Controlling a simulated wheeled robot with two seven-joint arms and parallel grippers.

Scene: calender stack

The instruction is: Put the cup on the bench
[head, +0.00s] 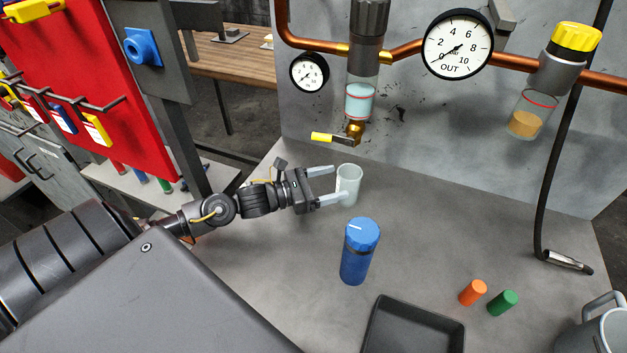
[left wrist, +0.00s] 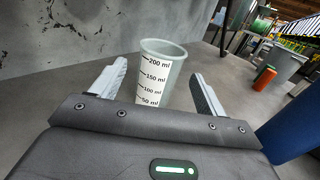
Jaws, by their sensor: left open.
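The cup (head: 349,183) is a pale, translucent measuring cup with ml marks. It stands upright on the grey bench (head: 270,240), under the yellow-handled tap. My left gripper (head: 334,186) is open, its fingers on either side of the cup in the head view. In the left wrist view the cup (left wrist: 161,75) shows between the two spread fingertips, with a gap visible on each side. Whether a finger touches it I cannot tell. The cup's base is hidden behind the gripper body in the wrist view. My right gripper is not in view.
A black tray (head: 414,328), orange (head: 472,292) and green (head: 502,303) cylinders and a grey mug (head: 604,332) are at the right front. The tap (head: 345,135) hangs from the wall pipes above.

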